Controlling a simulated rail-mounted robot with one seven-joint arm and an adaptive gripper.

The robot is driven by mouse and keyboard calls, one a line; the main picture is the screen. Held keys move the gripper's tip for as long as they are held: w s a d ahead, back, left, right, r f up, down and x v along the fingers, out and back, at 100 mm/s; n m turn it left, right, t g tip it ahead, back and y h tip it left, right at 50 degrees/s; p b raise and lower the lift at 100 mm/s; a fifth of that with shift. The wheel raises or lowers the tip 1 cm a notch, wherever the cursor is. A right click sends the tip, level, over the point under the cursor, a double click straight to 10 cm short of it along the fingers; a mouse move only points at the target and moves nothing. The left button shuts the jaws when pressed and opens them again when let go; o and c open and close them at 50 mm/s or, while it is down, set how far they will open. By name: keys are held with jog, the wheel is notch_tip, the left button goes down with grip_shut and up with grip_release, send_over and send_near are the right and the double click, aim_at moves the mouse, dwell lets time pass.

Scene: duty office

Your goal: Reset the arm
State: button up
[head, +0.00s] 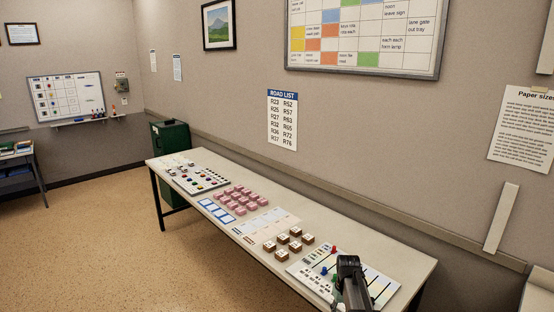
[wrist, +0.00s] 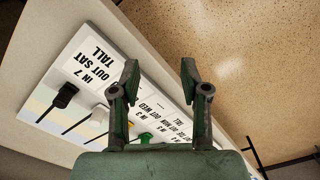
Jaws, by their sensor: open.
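My gripper (wrist: 160,72) is open in the wrist view, its two dark fingers apart with nothing between them. It is over the edge of a white labelled board (wrist: 75,62), with the tan floor beyond. In the head view, the dark end of my arm (head: 350,272) is over the right end of the long table and hides part of the same board (head: 383,283). The fingertips cannot be made out there.
On the long table (head: 192,213) are brown blocks (head: 282,239), pink blocks (head: 238,194), blue-framed cards (head: 209,204) and a far board (head: 201,180) with small pieces. A green cabinet (head: 171,137) stands beyond. The wall (head: 350,150) runs along the table's back; open floor (head: 90,245) lies left.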

jog(key=s+a+f, duration=0.2)
jog(key=s, duration=0.6)
jog(key=s+a+f+m, duration=0.1)
jog(key=s+a+f, duration=0.1)
jog(key=s, duration=0.7)
jog(key=s+a+f, duration=0.2)
jog(key=s, duration=0.6)
jog(key=s+f+g+b, duration=0.6)
jog(key=s+f+b, duration=0.4)
jog(key=s+f, duration=1.7)
jog(key=shift+s+a+f+g, duration=0.15)
jog(key=shift+s+f+g, duration=0.15)
jog(key=shift+s+g, duration=0.1)
